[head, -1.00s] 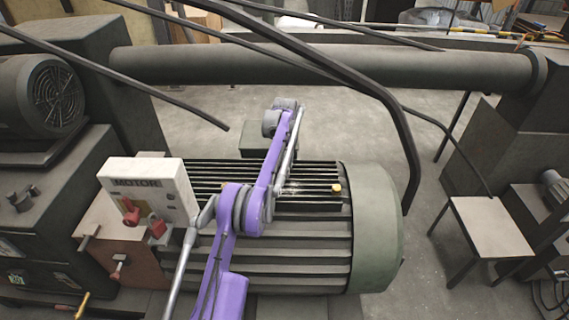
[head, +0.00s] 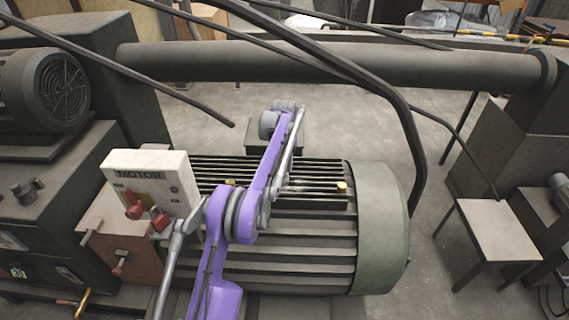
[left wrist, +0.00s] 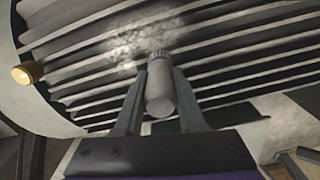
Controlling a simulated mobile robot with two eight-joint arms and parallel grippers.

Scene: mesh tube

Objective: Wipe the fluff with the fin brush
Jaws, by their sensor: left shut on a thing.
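The fin brush (left wrist: 160,92) is a short grey cylinder with a dark ribbed collar. My left gripper (left wrist: 158,76) is shut on it in the left wrist view. The brush's far end points at the dark fins of the big motor (left wrist: 235,60); whether it touches them is unclear. Pale, whitish fluff (left wrist: 128,46) lies across the fins just beyond the brush. In the head view the finned motor (head: 300,245) stands in the centre, and my purple left arm reaches over it. The left gripper's fingers and the brush are hidden there. My right gripper is not in view.
A white box marked MOTOR (head: 150,180) with red knobs stands left of the fins. A yellow knob (head: 342,187) sits among the fins. Dark bent tubes (head: 395,105) cross above the motor. A stool (head: 488,230) stands right, with open floor between.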

